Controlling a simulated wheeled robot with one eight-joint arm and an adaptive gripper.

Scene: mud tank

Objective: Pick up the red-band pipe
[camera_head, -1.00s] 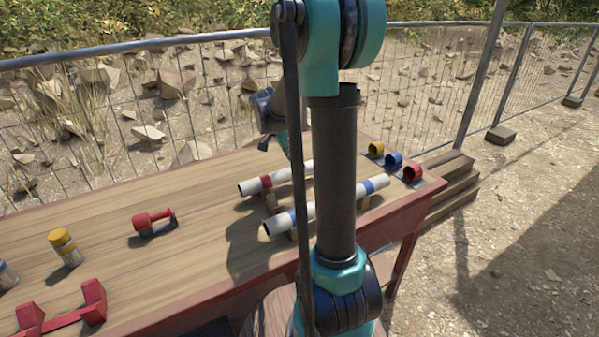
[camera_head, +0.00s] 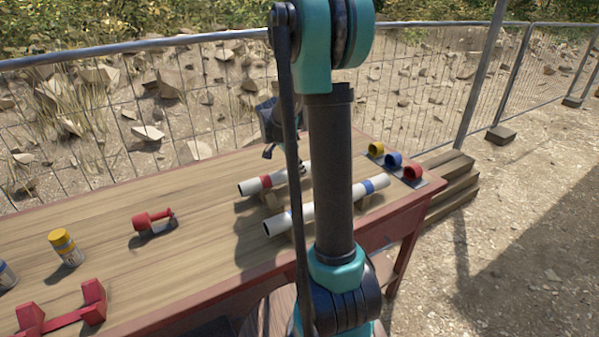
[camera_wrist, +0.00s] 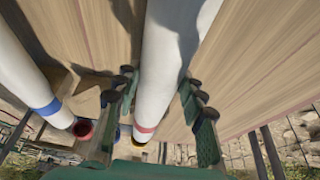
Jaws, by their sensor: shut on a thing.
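The red-band pipe (camera_head: 249,186) is a white tube with a red band, lying across wooden supports on the table at the back. In the wrist view it runs between my fingers, its red band (camera_wrist: 144,129) near the far end. My gripper (camera_wrist: 160,84) is shut on the pipe, with fingers on both sides. In the head view my arm hides most of the gripper and part of the pipe. The pipe looks still down at its supports; any gap is hidden.
A blue-band pipe (camera_head: 279,224) lies parallel in front, also seen in the wrist view (camera_wrist: 18,72). Yellow, blue and red rings (camera_head: 412,172) stand at the table's right end. A mesh fence runs behind.

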